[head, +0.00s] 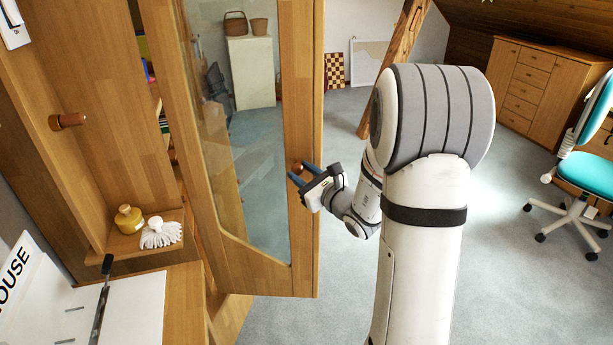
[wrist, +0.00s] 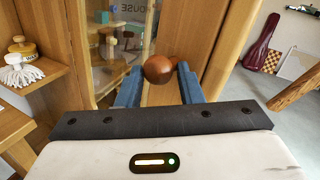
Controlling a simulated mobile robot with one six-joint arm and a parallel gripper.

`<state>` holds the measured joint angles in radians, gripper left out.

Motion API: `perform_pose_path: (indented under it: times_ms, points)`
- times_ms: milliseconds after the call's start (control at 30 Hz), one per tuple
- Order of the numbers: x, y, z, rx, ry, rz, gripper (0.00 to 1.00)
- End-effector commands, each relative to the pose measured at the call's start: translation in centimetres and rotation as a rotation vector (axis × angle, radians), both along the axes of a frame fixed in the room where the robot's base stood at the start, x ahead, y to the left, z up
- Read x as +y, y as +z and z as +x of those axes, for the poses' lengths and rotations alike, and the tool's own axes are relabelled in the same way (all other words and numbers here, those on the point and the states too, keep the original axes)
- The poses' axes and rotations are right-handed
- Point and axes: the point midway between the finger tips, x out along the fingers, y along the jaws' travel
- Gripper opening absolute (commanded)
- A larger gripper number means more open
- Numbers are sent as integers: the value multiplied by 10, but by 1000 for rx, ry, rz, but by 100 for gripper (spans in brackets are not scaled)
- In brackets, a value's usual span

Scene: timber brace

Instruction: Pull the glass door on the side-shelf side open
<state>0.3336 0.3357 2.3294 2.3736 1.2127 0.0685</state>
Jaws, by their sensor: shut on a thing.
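The glass door (head: 305,245) has a wooden frame with a clear pane (head: 235,130). It stands swung out from the cabinet, at an angle to its front, on the side of the small side shelf (head: 130,243). Its round brown knob (head: 297,168) is on the free-edge stile. My gripper (head: 305,173) is at the knob. In the wrist view the knob (wrist: 160,68) sits between the two blue fingers of my gripper (wrist: 158,88), which are shut on it. The finger contact is partly hidden by the knob's front.
Another wooden knob (head: 68,120) sticks out at left. A slanted timber post (head: 395,65) stands behind my arm. Open carpet (head: 285,320) lies below; a teal chair (head: 585,170) is far right.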

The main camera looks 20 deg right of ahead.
Motion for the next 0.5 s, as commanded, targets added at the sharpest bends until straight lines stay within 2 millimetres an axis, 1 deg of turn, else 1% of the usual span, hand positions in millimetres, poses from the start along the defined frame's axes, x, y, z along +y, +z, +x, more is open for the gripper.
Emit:
perform_pose_path:
  times_ms: [33,333,367,400,500]
  points:
    - [13,4,0,-15,36,-8,0]
    - [15,5,1,-16,39,-9,0]
    - [15,5,1,-16,39,-9,34]
    - [15,5,1,-16,39,-9,37]
    - [15,6,1,-17,39,-9,37]
